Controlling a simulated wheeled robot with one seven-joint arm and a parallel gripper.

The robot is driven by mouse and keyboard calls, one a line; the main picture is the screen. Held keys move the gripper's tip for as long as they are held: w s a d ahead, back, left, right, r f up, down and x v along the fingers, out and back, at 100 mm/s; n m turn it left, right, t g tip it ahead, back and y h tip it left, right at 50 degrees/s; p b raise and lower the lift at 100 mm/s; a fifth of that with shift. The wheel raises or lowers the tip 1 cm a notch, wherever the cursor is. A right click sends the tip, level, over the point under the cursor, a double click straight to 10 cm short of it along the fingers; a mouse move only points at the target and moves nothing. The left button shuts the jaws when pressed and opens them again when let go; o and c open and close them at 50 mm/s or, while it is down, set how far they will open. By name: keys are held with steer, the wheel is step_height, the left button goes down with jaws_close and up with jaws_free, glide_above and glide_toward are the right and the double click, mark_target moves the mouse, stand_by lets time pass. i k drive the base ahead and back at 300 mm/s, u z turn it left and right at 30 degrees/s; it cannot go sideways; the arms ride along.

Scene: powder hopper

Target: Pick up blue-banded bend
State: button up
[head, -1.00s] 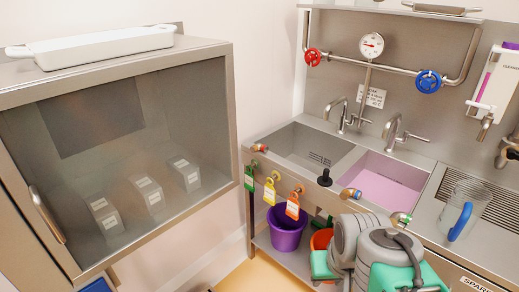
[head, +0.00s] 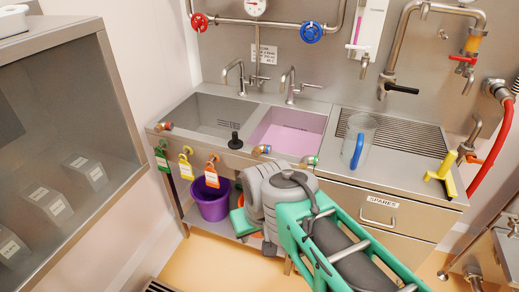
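A short metal bend with a blue band (head: 262,149) sits at the front rim of the sink unit, below the pink basin. It is small in the head view, so its fine shape is unclear. My grey and green arm reaches up from the bottom of the picture, just below it. The fingers of my gripper do not show, so I cannot see whether it is open or holds anything. A similar bend with a green band (head: 309,160) sits to the right, and one with a red band (head: 165,126) sits at the left end.
A purple bucket (head: 211,201) stands below. A clear jug with a blue handle (head: 356,150) and a yellow T-shaped piece (head: 442,172) stand on the right counter. A glass-fronted cabinet (head: 119,105) flanks the left.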

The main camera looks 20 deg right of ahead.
mark_target(264, 148)
steer(key=z, duration=1.05)
steer(key=i, duration=0.65)
steer(key=u, duration=3.4)
